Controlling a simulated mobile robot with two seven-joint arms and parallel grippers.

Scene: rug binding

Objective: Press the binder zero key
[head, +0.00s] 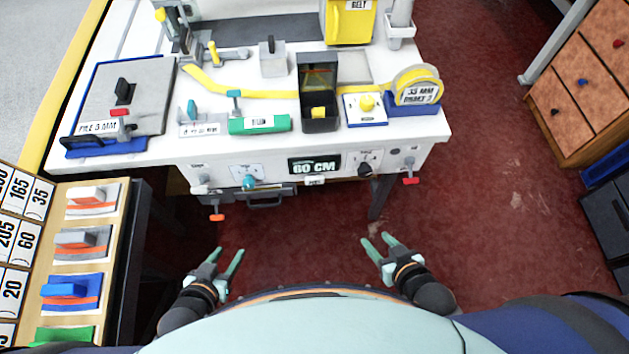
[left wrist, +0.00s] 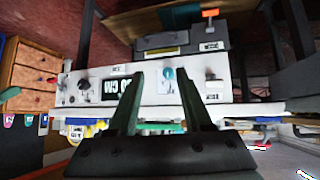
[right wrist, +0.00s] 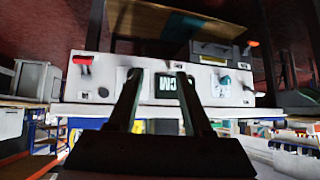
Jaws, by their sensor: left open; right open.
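The binder (head: 160,150) is a white bench with a control panel along its front edge. The panel has a dark display (head: 314,165) reading "60 CM", a teal knob (head: 249,183) to its left and a black knob (head: 365,170) to its right. My left gripper (head: 229,252) is open and empty, below and in front of the panel's left part. My right gripper (head: 378,240) is open and empty, below the black knob. Neither touches the panel.
A sample rack (head: 128,230) stands at left, a wooden drawer cabinet (head: 580,105) at right. Red floor (head: 490,200) is clear between bench and cabinet.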

